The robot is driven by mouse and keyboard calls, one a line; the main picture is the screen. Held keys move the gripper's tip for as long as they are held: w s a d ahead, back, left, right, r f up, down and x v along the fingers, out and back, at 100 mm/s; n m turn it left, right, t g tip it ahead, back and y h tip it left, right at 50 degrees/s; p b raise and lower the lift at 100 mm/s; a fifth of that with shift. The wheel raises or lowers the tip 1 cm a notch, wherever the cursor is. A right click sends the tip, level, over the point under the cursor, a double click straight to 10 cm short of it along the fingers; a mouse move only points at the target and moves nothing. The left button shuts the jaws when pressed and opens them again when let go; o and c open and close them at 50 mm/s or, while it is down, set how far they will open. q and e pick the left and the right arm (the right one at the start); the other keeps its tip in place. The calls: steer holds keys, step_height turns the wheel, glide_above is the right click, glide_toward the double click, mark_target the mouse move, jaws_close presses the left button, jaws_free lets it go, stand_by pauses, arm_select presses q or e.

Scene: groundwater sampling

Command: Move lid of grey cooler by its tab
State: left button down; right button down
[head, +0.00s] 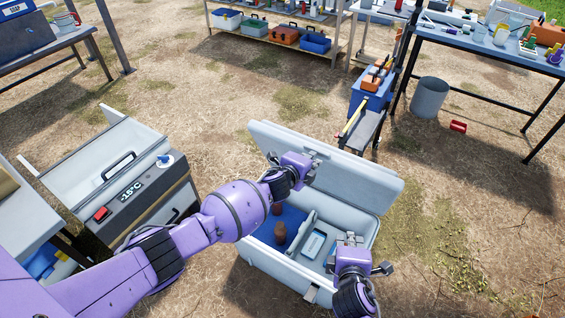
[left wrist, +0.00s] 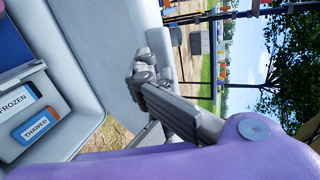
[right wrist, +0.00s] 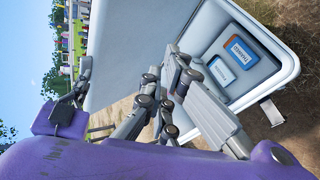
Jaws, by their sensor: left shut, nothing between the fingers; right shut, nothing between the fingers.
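The grey cooler (head: 262,257) stands on the ground in the middle of the head view. Its lid (head: 345,168) is open, tilted up along the far side; it also shows in the right wrist view (right wrist: 125,45). A small tab (head: 311,294) sticks out from the cooler's near wall. It also shows in the right wrist view (right wrist: 271,111). My left gripper (head: 313,160) is shut and empty, in front of the lid's inner face; whether it touches is unclear. My right gripper (head: 350,241) is shut and empty, above the cooler's near right part.
Brown bottles (head: 279,233) and a white-blue pack (head: 313,244) lie in the cooler. A freezer box (head: 150,200) reading -15°C stands open to the left. A blue crate (head: 371,97) stands behind the lid.

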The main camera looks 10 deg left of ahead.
steer(key=w+r+n+h, duration=0.2)
steer(key=w+n, duration=0.2)
steer(key=n, duration=0.2)
arm_select(q)
steer(key=shift+w+d+r, duration=0.1)
steer(key=shift+r, duration=0.15)
arm_select(e)
steer(key=n+h, duration=0.2)
steer(key=n, duration=0.6)
glide_toward(384, 189)
steer(key=shift+t, duration=0.4)
steer(key=shift+w+d+f, duration=0.2)
steer(key=shift+w+f, duration=0.25)
steer(key=shift+f, duration=0.2)
steer(key=shift+w+d+f, duration=0.25)
steer(key=shift+w+f, duration=0.25)
steer(key=shift+f, duration=0.2)
steer(key=shift+w+d+f, duration=0.2)
steer(key=shift+w+f, duration=0.25)
steer(key=shift+f, duration=0.2)
steer(key=shift+w+d+r, duration=0.2)
steer(key=shift+w+r, duration=0.1)
steer(key=shift+w, duration=0.25)
steer(key=shift+w+d+r, duration=0.15)
steer(key=shift+w+r, duration=0.2)
steer(key=shift+w, duration=0.15)
steer(key=shift+s, duration=0.1)
arm_select(q)
steer(key=c, duration=1.8)
jaws_free()
